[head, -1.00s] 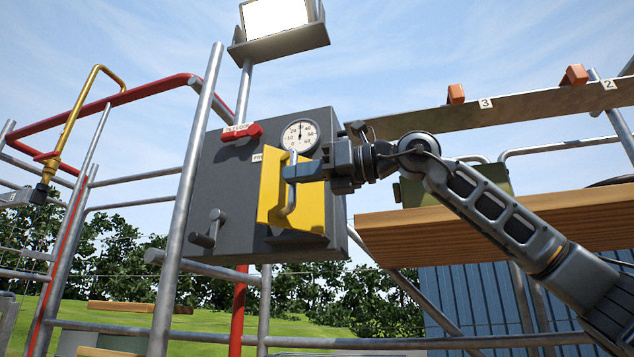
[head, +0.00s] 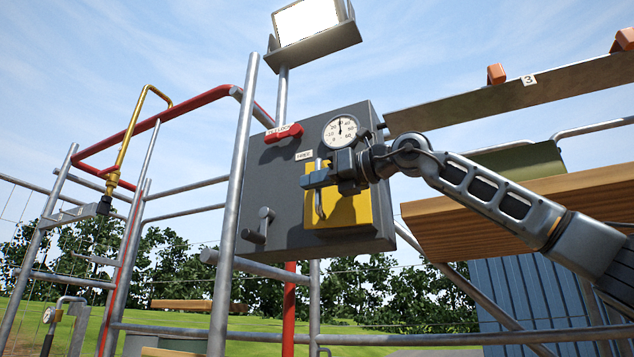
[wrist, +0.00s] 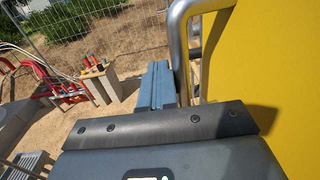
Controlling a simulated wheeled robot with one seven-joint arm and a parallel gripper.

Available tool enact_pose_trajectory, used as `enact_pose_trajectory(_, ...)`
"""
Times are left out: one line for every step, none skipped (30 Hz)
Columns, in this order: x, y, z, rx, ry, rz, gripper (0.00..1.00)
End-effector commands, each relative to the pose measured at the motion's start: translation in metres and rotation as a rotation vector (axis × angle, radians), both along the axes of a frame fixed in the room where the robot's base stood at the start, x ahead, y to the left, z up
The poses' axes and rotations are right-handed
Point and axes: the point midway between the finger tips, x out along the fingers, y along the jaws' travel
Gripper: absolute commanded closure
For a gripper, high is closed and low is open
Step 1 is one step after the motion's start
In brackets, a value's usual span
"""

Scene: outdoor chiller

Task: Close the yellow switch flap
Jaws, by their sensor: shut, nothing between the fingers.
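The yellow switch flap (head: 350,208) is on the front of the dark grey switch box (head: 285,225). It lies nearly flat against the box face; I cannot tell whether it is fully flush. Its bent grey metal handle (head: 319,202) stands upright on its left part. My gripper (head: 312,181) is in front of the flap at the handle's upper part and hides some of both. In the wrist view my shut, empty fingers (wrist: 157,84) are just left of the handle (wrist: 178,40), and the flap (wrist: 262,60) fills the right side.
A round gauge (head: 340,131) and a red lever (head: 284,132) sit above the flap. A grey lever (head: 258,226) sticks out at the box's lower left. A metal post (head: 233,200) stands left of the box. A wooden plank (head: 520,215) is on the right, beneath my arm.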

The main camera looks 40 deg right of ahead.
Motion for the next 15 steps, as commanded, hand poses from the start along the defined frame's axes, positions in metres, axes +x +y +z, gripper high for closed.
enact_pose_trajectory(0.0016,-0.0011,-0.001,-0.003,-0.001,-0.016,1.0)
enact_pose_trajectory(0.0024,-0.0015,-0.0009,-0.002,-0.001,-0.022,1.0)
enact_pose_trajectory(0.0034,-0.0019,-0.001,-0.001,-0.001,-0.031,1.0)
enact_pose_trajectory(0.0041,-0.0024,-0.001,-0.001,-0.001,-0.036,1.0)
enact_pose_trajectory(0.0047,-0.0028,-0.0009,-0.001,-0.001,-0.041,1.0)
enact_pose_trajectory(0.0053,-0.0032,-0.0008,0.0,0.0,-0.047,1.0)
enact_pose_trajectory(0.0056,-0.0033,-0.0006,-0.001,0.0,-0.05,1.0)
enact_pose_trajectory(0.0059,-0.0035,-0.0004,0.0,0.0,-0.053,1.0)
enact_pose_trajectory(0.0062,-0.0037,-0.0003,-0.001,0.0,-0.056,1.0)
enact_pose_trajectory(0.0065,-0.0038,-0.0002,-0.001,0.0,-0.058,1.0)
enact_pose_trajectory(0.0067,-0.004,-0.0001,-0.001,0.0,-0.06,1.0)
enact_pose_trajectory(0.0069,-0.0041,0.0,-0.001,0.0,-0.062,1.0)
enact_pose_trajectory(0.007,-0.0043,0.0,-0.001,0.0,-0.063,1.0)
enact_pose_trajectory(0.0071,-0.0044,0.0001,-0.001,0.0,-0.064,1.0)
enact_pose_trajectory(0.0071,-0.0045,0.0001,0.001,-0.001,-0.065,1.0)
